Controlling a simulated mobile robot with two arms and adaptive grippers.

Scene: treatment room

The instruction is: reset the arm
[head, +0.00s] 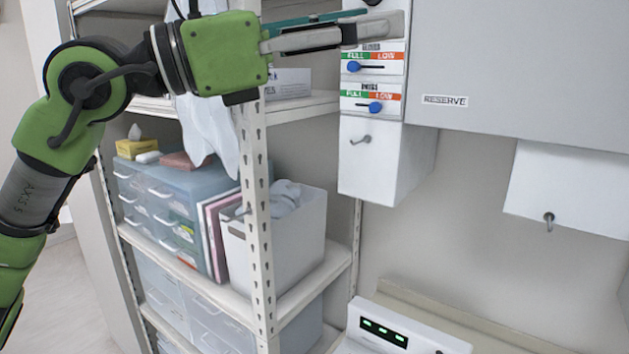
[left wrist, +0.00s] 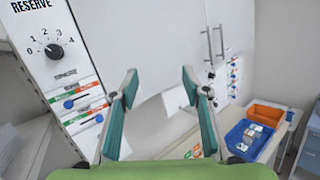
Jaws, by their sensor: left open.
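My left arm comes in from the left in the head view, green and grey, raised and bent. Its gripper (head: 350,24) reaches right at the top of the picture, in front of the label panel of a grey wall cabinet (head: 525,65). In the left wrist view the gripper (left wrist: 160,84) shows two teal-padded fingers spread wide, with nothing between them. The pale cabinet front lies beyond the fingertips. I cannot tell how far the fingertips are from the panel. My right arm and gripper are not in view.
A metal shelf rack (head: 258,215) stands below and behind the arm, with drawer units (head: 160,205) and a white bin (head: 290,240). Slider panels with blue knobs (head: 375,107) sit close to the gripper. Blue (left wrist: 236,137) and orange (left wrist: 266,115) trays lie at right in the wrist view.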

